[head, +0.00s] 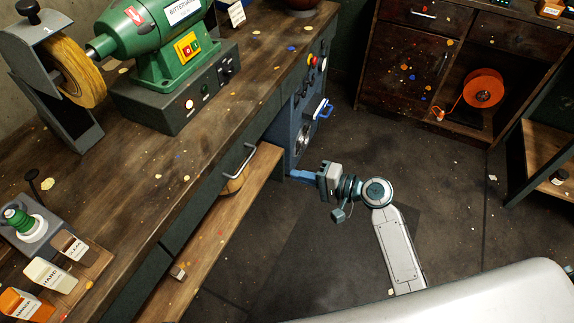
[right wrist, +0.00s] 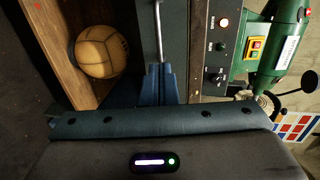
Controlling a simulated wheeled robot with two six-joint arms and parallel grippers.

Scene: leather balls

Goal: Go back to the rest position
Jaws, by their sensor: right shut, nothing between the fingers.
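My right gripper (head: 303,175) is shut and empty in the head view, its blue fingers pointing left toward the workbench. Its shut fingers (right wrist: 158,88) also show in the right wrist view. A tan leather ball (right wrist: 102,52) sits on the wooden shelf under the bench, apart from the fingers. In the head view the ball (head: 234,184) is mostly hidden by the bench front and its handle. My left gripper is not in view.
The workbench (head: 130,190) carries a green grinder (head: 165,40) and labelled boxes (head: 50,274). A metal handle (head: 240,160) sticks out of its front. A cabinet with an orange reel (head: 483,89) stands at the back right. Open floor (head: 400,130) lies between.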

